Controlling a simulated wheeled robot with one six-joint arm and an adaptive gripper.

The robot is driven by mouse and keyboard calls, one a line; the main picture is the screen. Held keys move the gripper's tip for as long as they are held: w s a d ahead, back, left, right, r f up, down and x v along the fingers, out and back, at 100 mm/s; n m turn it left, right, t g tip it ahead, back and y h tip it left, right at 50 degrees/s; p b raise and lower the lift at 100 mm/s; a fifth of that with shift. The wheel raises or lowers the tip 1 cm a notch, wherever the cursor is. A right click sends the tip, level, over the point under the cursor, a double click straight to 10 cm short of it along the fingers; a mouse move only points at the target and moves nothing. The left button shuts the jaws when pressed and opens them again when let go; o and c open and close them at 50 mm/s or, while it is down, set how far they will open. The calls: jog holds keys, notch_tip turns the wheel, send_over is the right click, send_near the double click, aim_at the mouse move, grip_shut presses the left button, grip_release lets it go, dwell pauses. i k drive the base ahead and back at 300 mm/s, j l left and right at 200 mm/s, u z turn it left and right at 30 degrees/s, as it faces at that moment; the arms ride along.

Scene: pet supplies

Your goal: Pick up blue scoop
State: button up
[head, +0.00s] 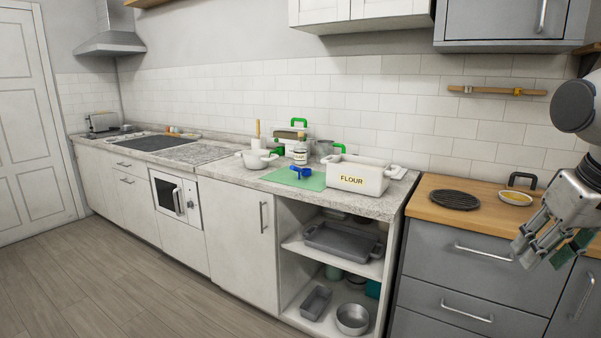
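A small blue object (301,173), which looks like the scoop, lies on a green mat (284,181) on the stone counter. It is left of the white FLOUR box and in front of a bottle. My gripper (540,248) hangs at the right edge of the head view, in front of the grey drawers and far from the blue object. Its fingers point down and to the left. A dark green patch shows beside the fingers; I cannot tell what it is. The finger gap is not clear from this angle.
The FLOUR box (357,175), a white pot (257,159) and a bottle (300,151) stand close around the mat. Open shelves hold a grey pan (342,241). The floor at left is clear.

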aim_at(306, 172)
jog(key=i+j, duration=0.25)
jog(key=j, duration=0.3)
jog(key=i+j+z, duration=0.1)
jog(key=i+j, duration=0.2)
jog(key=j, duration=0.2)
jog(key=i+j+z, duration=0.1)
jog(key=i+j, duration=0.15)
jog(key=j, duration=0.3)
jog(key=i+j, duration=0.2)
jog(key=j, duration=0.35)
jog(key=i+j+z, duration=0.1)
jog(key=i+j, duration=0.15)
jog(key=j, duration=0.35)
jog(key=i+j, duration=0.2)
jog(key=j, duration=0.4)
jog(key=i+j+z, duration=0.15)
jog(key=j, duration=0.4)
jog(key=i+j, duration=0.25)
jog(key=j, duration=0.35)
jog(key=i+j+z, duration=0.1)
jog(key=i+j, duration=0.3)
